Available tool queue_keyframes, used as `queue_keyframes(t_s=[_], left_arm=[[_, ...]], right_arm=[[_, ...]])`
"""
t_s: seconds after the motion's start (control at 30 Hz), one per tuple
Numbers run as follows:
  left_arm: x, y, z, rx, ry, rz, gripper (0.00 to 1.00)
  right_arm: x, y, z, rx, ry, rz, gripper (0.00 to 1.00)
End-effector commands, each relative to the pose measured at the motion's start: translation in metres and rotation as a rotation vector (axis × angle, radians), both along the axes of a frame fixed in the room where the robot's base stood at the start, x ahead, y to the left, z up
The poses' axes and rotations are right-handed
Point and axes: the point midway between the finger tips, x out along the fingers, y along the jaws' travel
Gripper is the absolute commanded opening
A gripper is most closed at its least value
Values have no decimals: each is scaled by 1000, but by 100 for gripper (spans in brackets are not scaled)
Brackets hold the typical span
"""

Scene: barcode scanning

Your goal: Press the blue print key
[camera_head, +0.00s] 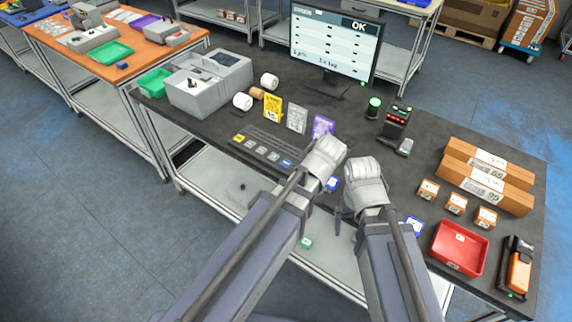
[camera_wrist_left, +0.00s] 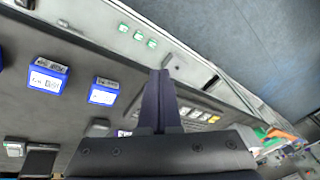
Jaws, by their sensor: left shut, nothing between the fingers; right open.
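The blue print key (camera_head: 286,162) is at the right end of a grey key strip (camera_head: 262,150) near the table's front edge, after a yellow key (camera_head: 239,138) and several pale keys. My left gripper (camera_wrist_left: 158,78) is shut and empty in the left wrist view, its fingertips in front of part of the strip. I cannot make out the blue key there. In the head view the left wrist is just right of the key, with its fingers hidden by the arm. My right gripper (camera_head: 340,216) is open and mostly hidden, near the front edge right of the strip.
A monitor (camera_head: 336,42) showing OK stands at the back. Colored cards (camera_head: 297,118) stand behind the strip. Blue boxes (camera_wrist_left: 103,91) lie near the left gripper. A red tray (camera_head: 459,248) and orange boxes (camera_head: 486,186) are on the right.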

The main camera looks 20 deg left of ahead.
Motion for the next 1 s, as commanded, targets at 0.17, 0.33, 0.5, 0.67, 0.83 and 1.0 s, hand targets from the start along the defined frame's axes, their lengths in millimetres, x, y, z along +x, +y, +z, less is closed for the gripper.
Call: queue_keyframes(t_s=[0.17,0.33,0.5,0.67,0.83,1.0], left_arm=[[65,31,6,24,-289,452,0],[111,57,18,-10,-562,798,0],[141,74,29,-69,-758,1017,0],[153,81,35,-107,-850,1115,0],[155,83,37,-117,-873,1138,0],[155,83,37,-118,-871,1137,0]], right_arm=[[0,0,-10,0,0,0,94],[0,0,-15,0,0,-1,94],[0,0,-19,0,0,-1,94],[0,0,-20,0,0,-1,94],[0,0,-20,0,0,-1,94],[0,0,-20,0,0,-1,94]])
